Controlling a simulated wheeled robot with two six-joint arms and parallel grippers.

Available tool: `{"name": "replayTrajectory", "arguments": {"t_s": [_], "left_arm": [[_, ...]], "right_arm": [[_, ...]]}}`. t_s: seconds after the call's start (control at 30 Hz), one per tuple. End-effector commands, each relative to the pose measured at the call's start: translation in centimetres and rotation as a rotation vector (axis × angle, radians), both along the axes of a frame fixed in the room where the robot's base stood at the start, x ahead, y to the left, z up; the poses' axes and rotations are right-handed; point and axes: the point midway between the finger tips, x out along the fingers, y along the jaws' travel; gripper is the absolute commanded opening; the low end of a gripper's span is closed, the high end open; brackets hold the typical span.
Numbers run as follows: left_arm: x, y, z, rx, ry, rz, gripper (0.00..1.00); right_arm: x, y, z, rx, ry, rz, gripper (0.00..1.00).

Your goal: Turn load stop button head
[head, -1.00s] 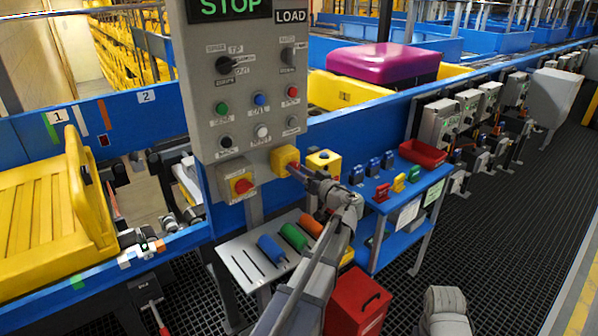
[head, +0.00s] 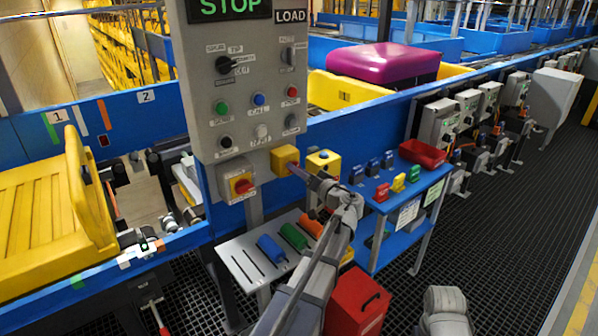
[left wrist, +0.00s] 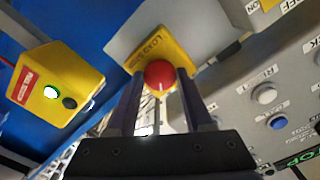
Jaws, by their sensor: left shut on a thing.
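The load stop button is a round red head (left wrist: 159,74) on a yellow box (left wrist: 176,50) lettered LOAD STOP, seen in the left wrist view. In the head view its yellow box (head: 284,158) sits at the lower right corner of the grey control panel (head: 238,85); the red head is hidden there by my fingers. My left gripper (head: 296,169) reaches it from the right. In the left wrist view the two dark fingers (left wrist: 158,85) stand on either side of the red head and are shut on it.
Beside it is another yellow box (head: 323,162) with a lit button. A red knob switch (head: 241,185) sits to the left. Below are a rack with colored handles (head: 270,248) and a blue stand (head: 415,195). The dark grid floor at right is largely open.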

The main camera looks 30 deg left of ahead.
Motion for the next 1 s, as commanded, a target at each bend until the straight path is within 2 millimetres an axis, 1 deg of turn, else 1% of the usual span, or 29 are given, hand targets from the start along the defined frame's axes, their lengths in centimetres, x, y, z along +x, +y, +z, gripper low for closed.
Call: {"name": "replayTrajectory", "arguments": {"t_s": [0.1,0.13,0.4,0.6,0.7,0.77,1.0], "left_arm": [[0.1,0.0,0.0,0.001,0.000,-0.001,0.00],[0.1,0.0,0.0,0.001,0.000,-0.001,0.52],[0.0,0.0,0.0,0.000,-0.001,-0.001,0.81],[0.0,0.0,0.0,0.000,-0.001,0.000,0.81],[-0.2,-0.4,0.0,0.000,-0.001,-0.001,0.81],[-0.4,-1.0,0.0,0.000,-0.001,-0.001,0.81],[-2.0,-4.6,0.0,0.000,-0.001,-0.003,0.81]], "right_arm": [[0.0,0.0,0.0,0.000,0.000,0.000,0.45],[0.0,0.0,0.0,0.000,0.000,0.000,0.45],[0.0,0.0,0.0,0.000,0.000,0.000,0.45],[0.0,0.0,0.0,0.000,0.000,0.000,0.45],[0.0,0.0,0.0,0.000,0.000,0.000,0.45],[0.0,0.0,0.0,0.000,0.000,0.000,0.45],[0.0,0.0,0.0,0.000,0.000,0.000,0.45]]}}
